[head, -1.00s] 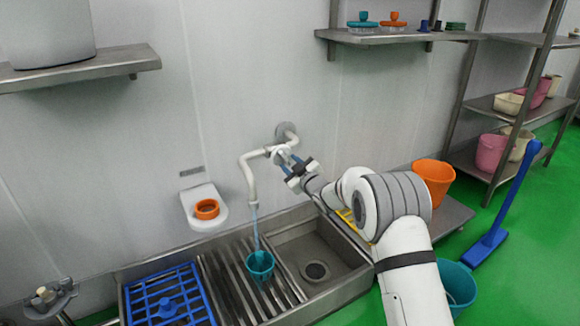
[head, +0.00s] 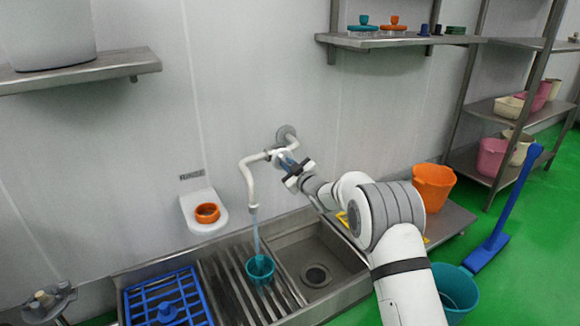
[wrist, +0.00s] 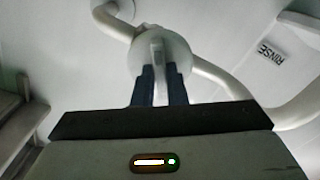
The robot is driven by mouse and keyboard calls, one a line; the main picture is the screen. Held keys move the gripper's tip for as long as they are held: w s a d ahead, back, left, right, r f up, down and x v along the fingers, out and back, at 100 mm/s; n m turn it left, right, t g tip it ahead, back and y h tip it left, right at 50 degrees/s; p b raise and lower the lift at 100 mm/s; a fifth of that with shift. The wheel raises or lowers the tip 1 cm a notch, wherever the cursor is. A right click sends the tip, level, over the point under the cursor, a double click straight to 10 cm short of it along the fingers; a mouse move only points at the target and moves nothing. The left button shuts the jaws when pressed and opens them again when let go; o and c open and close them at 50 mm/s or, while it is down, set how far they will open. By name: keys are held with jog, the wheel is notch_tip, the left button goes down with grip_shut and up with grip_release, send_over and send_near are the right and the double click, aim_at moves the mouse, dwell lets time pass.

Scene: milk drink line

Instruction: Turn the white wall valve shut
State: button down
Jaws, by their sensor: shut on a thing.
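The white wall valve (head: 275,154) sits on a white bent pipe (head: 247,180) fixed to the grey wall. In the wrist view the valve's round body (wrist: 178,52) and its pale lever are straight ahead. My gripper (head: 289,163) is at the valve, and its two dark fingers (wrist: 158,84) are shut on the lever between them. A bluish stream of water (head: 256,228) runs from the pipe's spout into a teal cup (head: 260,269) on the slatted drainboard. The finger contact is partly hidden in the head view.
A sink basin (head: 338,254) lies below my arm. A white wall holder with an orange ring (head: 207,213) is left of the pipe. An orange bucket (head: 433,186) stands at right, with a teal bucket (head: 455,292) on the floor.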

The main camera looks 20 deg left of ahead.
jog(key=shift+d, duration=0.1)
jog(key=shift+r, duration=0.1)
jog(key=shift+m+p, duration=0.4)
jog(key=shift+r+m+p, duration=0.1)
jog(key=shift+m+p, duration=0.7)
jog(key=shift+m, duration=0.1)
jog(key=shift+a+m+p, duration=0.2)
jog(key=shift+m+p, duration=0.9)
jog(key=shift+m, duration=0.6)
jog(key=c, duration=1.5)
grip_release()
jog(key=shift+f, duration=0.2)
jog(key=shift+o, duration=0.2)
